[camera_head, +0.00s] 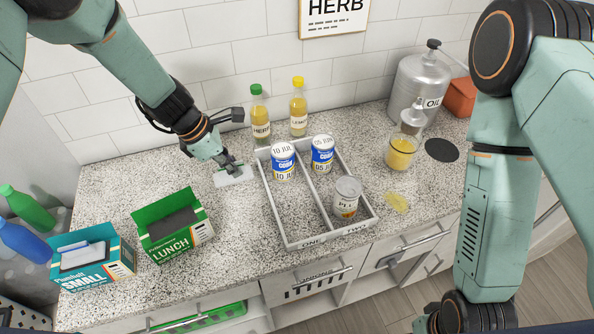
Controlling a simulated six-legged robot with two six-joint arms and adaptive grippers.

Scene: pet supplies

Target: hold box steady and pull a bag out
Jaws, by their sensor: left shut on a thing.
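My left gripper (233,169) is shut on a flat, pale translucent bag (235,179), at the counter just left of the tray. I cannot tell whether the bag touches the counter. The green LUNCH box (173,246) stands open-topped at the front left, with dark contents inside, apart from the gripper. A teal SMALL box (88,274) stands left of it, with a pale bag (82,256) showing at its top. My right arm comes down the right side; its gripper is outside the picture.
A glass jar (401,153), a yellow spill (397,202) and a steel oil canister (420,79) are at right. The speckled counter between LUNCH box and tray is clear.

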